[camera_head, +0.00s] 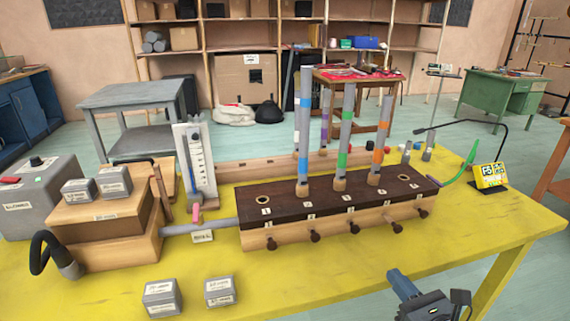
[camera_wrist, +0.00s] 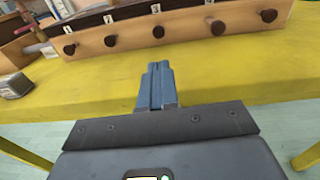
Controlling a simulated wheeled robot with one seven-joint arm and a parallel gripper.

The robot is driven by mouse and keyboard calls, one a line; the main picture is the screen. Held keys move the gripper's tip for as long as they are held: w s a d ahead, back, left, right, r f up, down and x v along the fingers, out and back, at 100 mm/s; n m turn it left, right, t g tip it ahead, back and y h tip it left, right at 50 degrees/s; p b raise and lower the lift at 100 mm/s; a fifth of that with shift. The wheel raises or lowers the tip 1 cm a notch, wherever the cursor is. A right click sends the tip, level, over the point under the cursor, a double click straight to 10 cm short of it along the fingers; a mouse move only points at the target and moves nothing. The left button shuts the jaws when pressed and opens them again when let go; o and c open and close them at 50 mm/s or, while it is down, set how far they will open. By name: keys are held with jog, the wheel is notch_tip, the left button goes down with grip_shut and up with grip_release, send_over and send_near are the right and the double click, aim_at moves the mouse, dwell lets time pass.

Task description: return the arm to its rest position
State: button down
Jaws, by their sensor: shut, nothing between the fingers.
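My gripper (camera_head: 402,281) shows at the bottom right of the head view, in front of the yellow table's near edge. It is shut and empty. In the wrist view my gripper (camera_wrist: 158,68) has its blue fingers together, pointing at the table edge. The wooden pipe box (camera_head: 340,216) with its dark top stands beyond it on the table, apart from the fingers. Its row of dark knobs also faces me in the wrist view (camera_wrist: 181,34). Most of my arm is out of the picture.
The yellow table (camera_head: 380,258) has bare room in front of the box. Coloured-band pipes, such as the green-banded one (camera_head: 345,130), stand upright in the box. Small grey blocks (camera_head: 162,298) lie at the front left. A yellow sign (camera_head: 489,176) stands at the right.

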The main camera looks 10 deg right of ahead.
jog(key=s+a+f+n+g+h, duration=0.1)
jog(key=s+a+f+n+g, duration=0.15)
jog(key=s+n, duration=0.6)
jog(key=s+a+f+n+g+h, duration=0.15)
jog(key=s+a+n, duration=0.35)
jog(key=s, duration=0.6)
jog(key=s+a+r+n, duration=0.2)
jog(key=s+r+n, duration=0.4)
jog(key=n, duration=0.5)
jog(key=s+a+r+n+t+y, duration=0.1)
jog(key=s+a+r+n, duration=0.1)
jog(key=s+r+n, duration=0.5)
jog(key=s+n, duration=0.3)
jog(key=n, duration=0.1)
jog(key=shift+a+r, duration=0.2)
jog(key=shift+s+y, duration=0.1)
jog(key=shift+y, duration=0.15)
dwell(0.8)
